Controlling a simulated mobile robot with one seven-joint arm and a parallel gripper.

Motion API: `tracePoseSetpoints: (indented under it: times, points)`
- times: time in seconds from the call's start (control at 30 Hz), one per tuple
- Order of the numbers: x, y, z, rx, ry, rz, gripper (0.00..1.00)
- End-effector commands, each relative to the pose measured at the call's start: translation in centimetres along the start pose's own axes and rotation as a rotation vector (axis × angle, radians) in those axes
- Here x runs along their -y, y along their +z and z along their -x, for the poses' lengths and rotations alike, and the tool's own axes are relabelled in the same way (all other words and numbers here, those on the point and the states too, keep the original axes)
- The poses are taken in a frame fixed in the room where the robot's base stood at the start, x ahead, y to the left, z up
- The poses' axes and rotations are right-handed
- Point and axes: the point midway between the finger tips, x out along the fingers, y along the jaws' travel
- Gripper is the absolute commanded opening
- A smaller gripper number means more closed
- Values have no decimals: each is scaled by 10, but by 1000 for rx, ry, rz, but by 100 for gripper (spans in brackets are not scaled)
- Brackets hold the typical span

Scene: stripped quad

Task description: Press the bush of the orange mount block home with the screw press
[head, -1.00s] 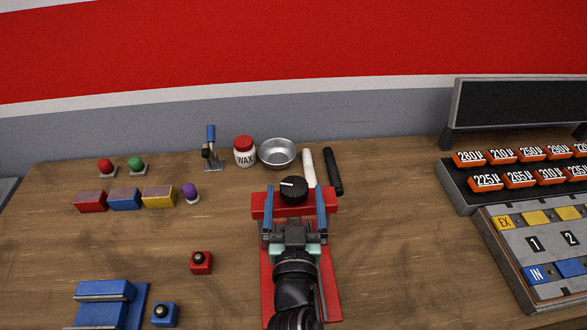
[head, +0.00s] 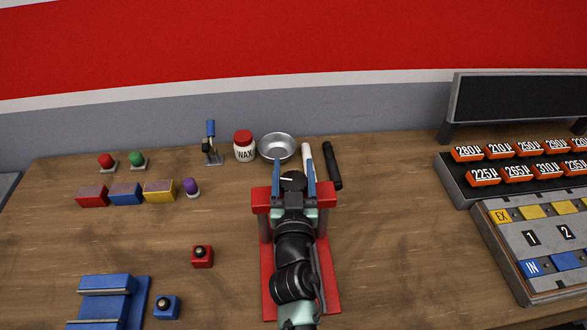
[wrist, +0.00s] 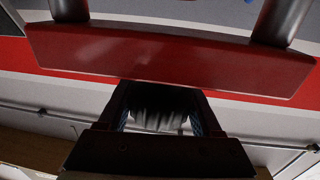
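The red screw press (head: 265,200) stands on the bench, its crossbar across the top and its black knob (head: 292,181) with a white mark above. My gripper (head: 293,170) reaches over the press, its two blue-lined fingers on either side of the knob and close against it. It looks shut on the knob; exact contact is hard to see. The wrist view shows the red crossbar (wrist: 165,60) and a ribbed grey shape between the dark fingers (wrist: 160,110). No orange mount block is visible; my arm hides the middle of the press.
A red block with a dark bush (head: 202,258) sits left of the press, a blue one (head: 166,307) beside a blue stepped fixture (head: 105,300). A wax jar (head: 245,147), metal bowl (head: 278,148) and white and black sticks are behind.

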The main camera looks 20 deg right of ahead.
Motion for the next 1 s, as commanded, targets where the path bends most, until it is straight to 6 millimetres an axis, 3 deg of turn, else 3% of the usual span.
tracePoseSetpoints:
  times: [0.03,0.27,0.67,1.0]
  points:
    - [0,0,0,0,0,0,49]
    - [0,0,0,0,0,0,11]
    - [0,6,0,-3,40,0,11]
    - [-4,8,1,-7,172,-1,11]
